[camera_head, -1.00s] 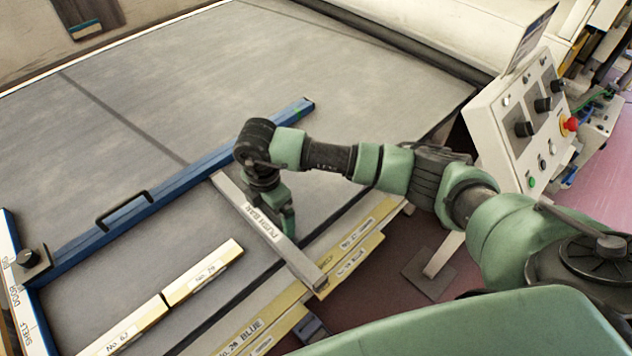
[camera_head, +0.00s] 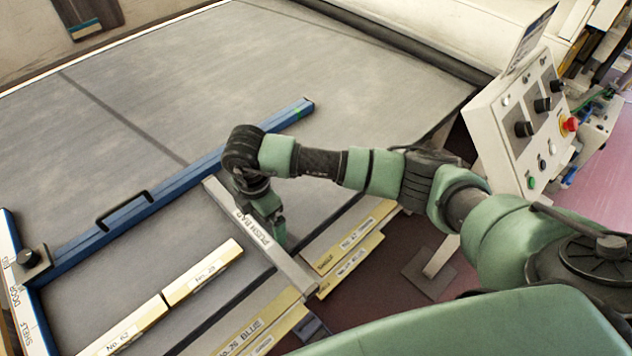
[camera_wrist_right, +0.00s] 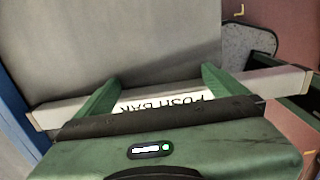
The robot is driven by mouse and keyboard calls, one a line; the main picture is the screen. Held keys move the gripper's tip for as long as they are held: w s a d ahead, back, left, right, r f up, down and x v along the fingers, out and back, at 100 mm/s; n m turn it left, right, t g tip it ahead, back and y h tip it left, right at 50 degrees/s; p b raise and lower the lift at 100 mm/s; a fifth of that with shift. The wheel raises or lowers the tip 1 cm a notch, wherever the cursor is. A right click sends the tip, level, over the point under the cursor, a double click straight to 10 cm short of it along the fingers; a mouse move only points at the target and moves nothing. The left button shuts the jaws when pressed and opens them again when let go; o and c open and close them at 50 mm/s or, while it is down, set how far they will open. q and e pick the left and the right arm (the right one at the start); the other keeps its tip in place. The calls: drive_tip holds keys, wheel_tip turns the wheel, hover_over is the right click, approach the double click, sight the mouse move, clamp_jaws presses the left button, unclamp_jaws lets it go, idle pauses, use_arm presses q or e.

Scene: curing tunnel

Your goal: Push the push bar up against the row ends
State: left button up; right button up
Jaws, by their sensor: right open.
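The push bar (camera_head: 283,263) is a long light grey bar lying diagonally on the grey surface in the head view. It also crosses the right wrist view (camera_wrist_right: 55,112). My right gripper (camera_head: 274,232) is down at the bar; in the wrist view its green fingers (camera_wrist_right: 160,78) stand apart, with the bar's label between them. Whether they touch the bar is unclear. A row of cream bars (camera_head: 205,273) lies left of the bar, and a narrow gap shows between its near end and the bar. My left gripper is not in view.
A blue rail with a handle (camera_head: 185,172) runs along the far side of the row. Labelled yellow bars (camera_head: 350,243) lie right of the push bar, others (camera_head: 265,325) near its lower end. A control panel (camera_head: 520,120) stands at right.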

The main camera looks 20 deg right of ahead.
sight(249, 233)
drive_tip(key=shift+s+a, duration=0.3)
drive_tip(key=shift+a, duration=0.45)
drive_tip(key=shift+s+a, duration=0.3)
drive_tip(key=shift+a, duration=0.4)
drive_tip(key=shift+s+a, duration=0.3)
drive_tip(key=shift+a, duration=0.45)
drive_tip(key=shift+d, duration=0.15)
drive_tip(key=shift+w+d, duration=0.4)
drive_tip(key=shift+d, duration=0.3)
drive_tip(key=shift+r, duration=0.1)
wheel_tip(249, 233, up, 9)
drive_tip(key=p, duration=0.6)
drive_tip(key=shift+d, duration=0.1)
